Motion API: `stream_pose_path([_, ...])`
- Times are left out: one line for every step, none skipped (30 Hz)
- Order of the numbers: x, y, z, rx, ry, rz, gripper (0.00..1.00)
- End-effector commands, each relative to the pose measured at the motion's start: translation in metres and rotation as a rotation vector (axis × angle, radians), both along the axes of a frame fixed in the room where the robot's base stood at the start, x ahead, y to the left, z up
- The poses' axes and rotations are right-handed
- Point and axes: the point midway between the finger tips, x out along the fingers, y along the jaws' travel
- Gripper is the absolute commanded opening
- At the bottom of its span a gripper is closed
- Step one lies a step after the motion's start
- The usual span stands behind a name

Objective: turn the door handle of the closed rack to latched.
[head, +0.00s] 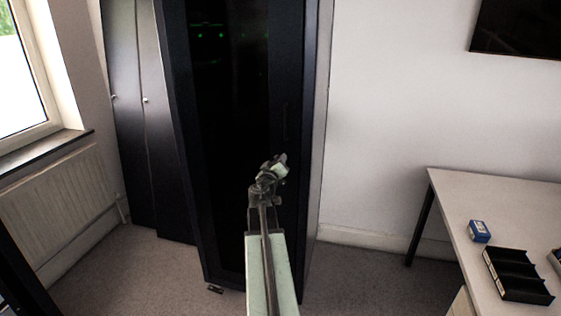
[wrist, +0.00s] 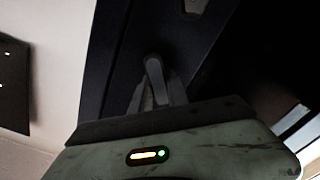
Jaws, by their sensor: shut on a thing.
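The closed rack (head: 232,130) is a tall black cabinet with a dark glass door in the middle of the head view. My gripper (head: 277,165) is at the right side of its door and covers the part of the door behind it. In the wrist view the gripper fingers (wrist: 157,92) are shut on the grey door handle (wrist: 153,70), a short lever with a rounded end. The handle stands against the dark door frame (wrist: 118,55). The handle's exact angle on the door cannot be told.
Dark lockers (head: 135,110) stand left of the rack, near a radiator (head: 62,205) and a window. A table (head: 455,210) at the right holds a blue box (head: 479,231) and a black tray (head: 517,274). A small dark object (head: 215,289) lies on the floor before the rack.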

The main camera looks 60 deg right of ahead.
Motion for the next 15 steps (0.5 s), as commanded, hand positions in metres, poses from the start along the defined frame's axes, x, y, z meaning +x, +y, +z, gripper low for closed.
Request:
stream_pose_path([0.0019, 0.001, -0.0012, -0.012, 0.039, 0.004, 0.0])
stream_pose_path([0.0021, 0.0011, -0.0014, -0.02, 0.066, 0.004, 0.0])
stream_pose_path([0.0024, 0.0013, -0.0017, -0.032, 0.103, 0.004, 0.0])
stream_pose_path([0.0027, 0.0014, -0.0019, -0.041, 0.13, 0.004, 0.0])
stream_pose_path([0.003, 0.0015, -0.0021, -0.049, 0.157, 0.003, 0.0])
stream_pose_path([0.0033, 0.0016, -0.0025, -0.06, 0.193, 0.005, 0.0])
stream_pose_path([0.0035, 0.0017, -0.0027, -0.069, 0.22, 0.005, 0.0])
stream_pose_path([0.0038, 0.0018, -0.0029, -0.078, 0.247, 0.005, 0.0])
stream_pose_path([0.0041, 0.0019, -0.0031, -0.088, 0.28, 0.005, 0.0])
stream_pose_path([0.0044, 0.002, -0.0032, -0.095, 0.298, 0.005, 0.0])
stream_pose_path([0.0046, 0.0021, -0.0032, -0.098, 0.311, 0.005, 0.0])
stream_pose_path([0.0048, 0.0022, -0.0032, -0.101, 0.32, 0.005, 0.0])
stream_pose_path([0.0049, 0.0023, -0.0032, -0.101, 0.321, 0.006, 0.0])
stream_pose_path([0.0051, 0.0024, -0.0031, -0.102, 0.32, 0.007, 0.0])
stream_pose_path([0.0052, 0.0025, -0.003, -0.102, 0.32, 0.007, 0.0])
